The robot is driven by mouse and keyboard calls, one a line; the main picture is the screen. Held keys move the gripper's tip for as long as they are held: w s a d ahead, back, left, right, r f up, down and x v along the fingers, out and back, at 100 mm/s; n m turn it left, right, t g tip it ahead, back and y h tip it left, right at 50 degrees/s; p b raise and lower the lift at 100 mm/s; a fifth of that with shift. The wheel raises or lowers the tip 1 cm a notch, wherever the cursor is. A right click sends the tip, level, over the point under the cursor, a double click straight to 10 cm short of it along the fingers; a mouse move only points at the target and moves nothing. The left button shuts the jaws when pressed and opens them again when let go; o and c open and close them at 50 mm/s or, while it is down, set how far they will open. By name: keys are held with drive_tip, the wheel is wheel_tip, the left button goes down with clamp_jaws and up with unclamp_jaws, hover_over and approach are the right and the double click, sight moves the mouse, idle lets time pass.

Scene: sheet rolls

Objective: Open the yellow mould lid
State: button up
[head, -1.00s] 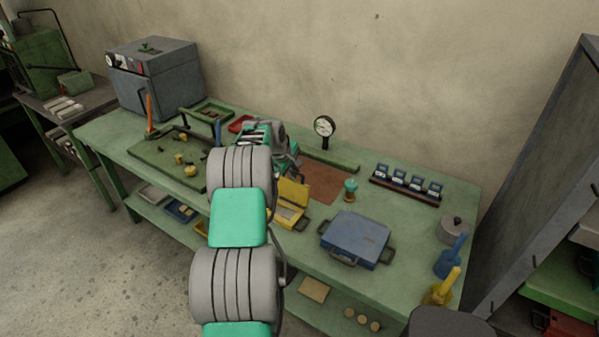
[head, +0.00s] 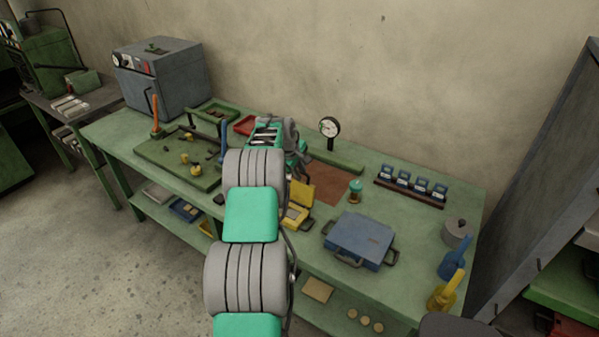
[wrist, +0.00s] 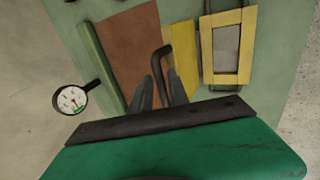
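The yellow mould stands on the green bench, with its base (head: 293,216) beside my arm in the head view. Its yellow lid (head: 302,192) stands raised at the base's far side. In the wrist view the base (wrist: 247,45) is a yellow frame around a grey plate. The lid (wrist: 184,60) shows to its left, swung clear of the frame. A dark bent handle (wrist: 156,75) is beside the lid. My gripper (wrist: 161,80) has its fingers apart, with the handle between the fingertips. Firm contact is not visible. The head view hides the fingers behind my arm.
A blue case (head: 360,239) and a teal-topped jar (head: 355,190) stand right of the mould. A dial gauge (head: 330,128) stands behind on the bench. A green board (head: 160,157) with small yellow parts lies left. A brown mat (head: 325,183) lies beyond the mould.

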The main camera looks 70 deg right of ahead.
drive_tip(key=shift+a+f, duration=0.3)
drive_tip(key=shift+f, duration=0.2)
drive_tip(key=b+v, duration=0.2)
drive_tip(key=v, duration=0.6)
drive_tip(key=shift+d+r, duration=0.25)
drive_tip(key=shift+r, duration=0.1)
